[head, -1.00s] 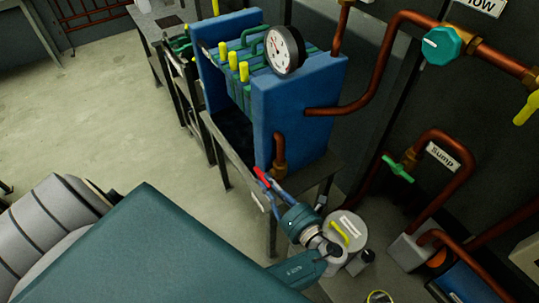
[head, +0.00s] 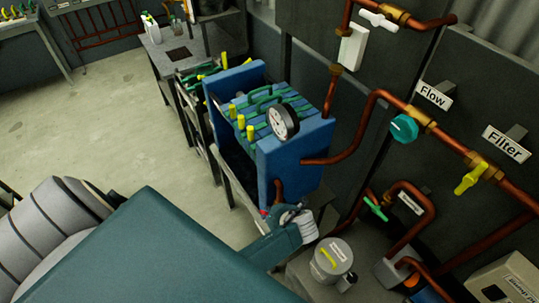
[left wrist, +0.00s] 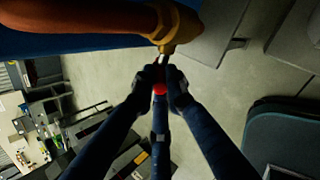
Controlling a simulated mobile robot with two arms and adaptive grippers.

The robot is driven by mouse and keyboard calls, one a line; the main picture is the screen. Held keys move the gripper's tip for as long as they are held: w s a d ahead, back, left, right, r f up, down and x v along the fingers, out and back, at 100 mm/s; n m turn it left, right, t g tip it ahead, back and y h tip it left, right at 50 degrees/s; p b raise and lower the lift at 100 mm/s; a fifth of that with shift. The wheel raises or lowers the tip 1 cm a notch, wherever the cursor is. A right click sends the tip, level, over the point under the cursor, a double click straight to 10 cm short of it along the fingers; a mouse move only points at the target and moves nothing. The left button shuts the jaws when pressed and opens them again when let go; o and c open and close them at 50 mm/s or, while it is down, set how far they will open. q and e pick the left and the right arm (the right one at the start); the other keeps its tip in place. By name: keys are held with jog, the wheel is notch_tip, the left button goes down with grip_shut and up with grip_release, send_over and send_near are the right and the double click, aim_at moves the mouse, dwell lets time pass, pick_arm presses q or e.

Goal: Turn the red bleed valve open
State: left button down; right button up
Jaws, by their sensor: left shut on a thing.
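The red bleed valve handle (left wrist: 160,88) shows in the left wrist view, just below a brass fitting (left wrist: 178,25) on a copper pipe. My left gripper (left wrist: 162,80) has its dark fingers closed around it from both sides, so only a small red part is visible. In the head view, my left gripper (head: 264,216) is at the front lower side of the blue filter press (head: 293,160), by the short copper outlet pipe (head: 278,190). My wrist hides most of the fingers and valve there. My right gripper is not in view.
A pressure gauge (head: 284,123) sits on the press. Copper pipes with a teal knob (head: 404,128), a yellow valve handle (head: 471,179) and a green valve handle (head: 375,208) run along the right wall. A lidded grey pot (head: 332,258) stands close right of my wrist. The floor at left is clear.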

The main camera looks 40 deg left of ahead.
pick_arm(q)
jog(key=h, duration=0.1)
jog(key=a+g+h, duration=0.1)
jog(key=h, duration=0.1)
jog(key=g+h, duration=0.1)
jog(key=shift+w+a+r+h, duration=0.3)
jog(key=shift+a+r+h, duration=0.05)
jog(key=shift+h, duration=0.55)
jog(key=shift+s+f+g, duration=0.1)
jog(key=shift+g, duration=0.2)
jog(key=c, duration=2)
grip_release()
jog(key=shift+c, duration=0.2)
jog(key=o, duration=0.3)
notch_tip(320, 180, up, 12)
jog(key=d, duration=0.1)
jog(key=shift+d, duration=0.15)
jog(key=shift+s+f, duration=0.1)
jog(key=shift+s, duration=0.05)
jog(key=shift+c, duration=0.3)
